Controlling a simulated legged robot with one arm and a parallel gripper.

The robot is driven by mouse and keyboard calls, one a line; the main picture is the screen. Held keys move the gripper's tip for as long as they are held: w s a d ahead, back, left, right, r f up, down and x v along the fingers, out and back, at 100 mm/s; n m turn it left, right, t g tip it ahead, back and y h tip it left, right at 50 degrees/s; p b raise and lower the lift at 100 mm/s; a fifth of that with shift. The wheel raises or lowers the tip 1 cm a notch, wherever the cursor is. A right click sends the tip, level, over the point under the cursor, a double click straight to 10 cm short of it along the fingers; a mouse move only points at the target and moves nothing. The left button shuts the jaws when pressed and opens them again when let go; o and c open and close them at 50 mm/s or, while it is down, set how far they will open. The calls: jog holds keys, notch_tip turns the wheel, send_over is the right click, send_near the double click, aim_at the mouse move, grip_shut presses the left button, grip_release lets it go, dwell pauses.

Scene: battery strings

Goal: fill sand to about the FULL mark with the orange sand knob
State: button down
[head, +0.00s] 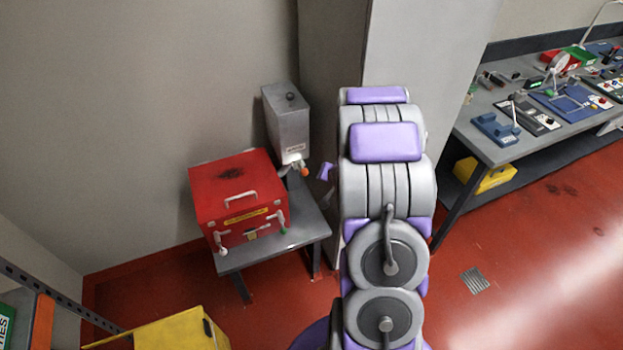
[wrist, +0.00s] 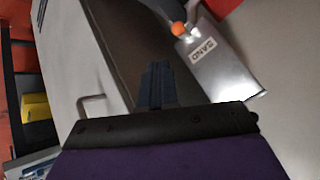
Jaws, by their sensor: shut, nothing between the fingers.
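The grey metal sand hopper (head: 288,125) stands at the back of a small grey table, with a dark round knob on its lid. The orange sand knob (head: 304,172) is at its lower spout. In the wrist view the orange knob (wrist: 178,28) shows beside the hopper (wrist: 222,62), whose SAND label appears upside down. My gripper (wrist: 157,85) is shut and empty, apart from the knob. In the head view only a small purple part near my gripper shows by the spout; my arm hides the rest. No FULL mark or sand level can be made out.
A red box (head: 215,187) with a handle and small levers sits on the small table (head: 297,236), left of the hopper. A grey pillar (head: 385,60) rises behind my arm. A workbench (head: 500,153) with devices stands at right.

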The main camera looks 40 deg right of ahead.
aim_at(307, 174)
notch_tip(307, 174, down, 10)
jog(key=s+d+m+t+y, duration=0.1)
jog(key=s+m+t+y, duration=0.1)
jog(key=m+t, duration=0.5)
jog(key=shift+d+m+t, duration=0.25)
jog(key=shift+m+t, duration=0.15)
jog(key=shift+m, duration=0.1)
jog(key=w+f+b, duration=0.1)
jog(key=w, duration=0.3)
jog(key=w+b, duration=0.1)
jog(key=w, duration=0.4)
jog(key=w+f+b, duration=0.1)
jog(key=w, duration=0.3)
jog(key=shift+w+d+f, duration=0.2)
jog(key=shift+d+f, duration=0.05)
jog(key=shift+f, duration=0.05)
jog(key=shift+w, duration=0.1)
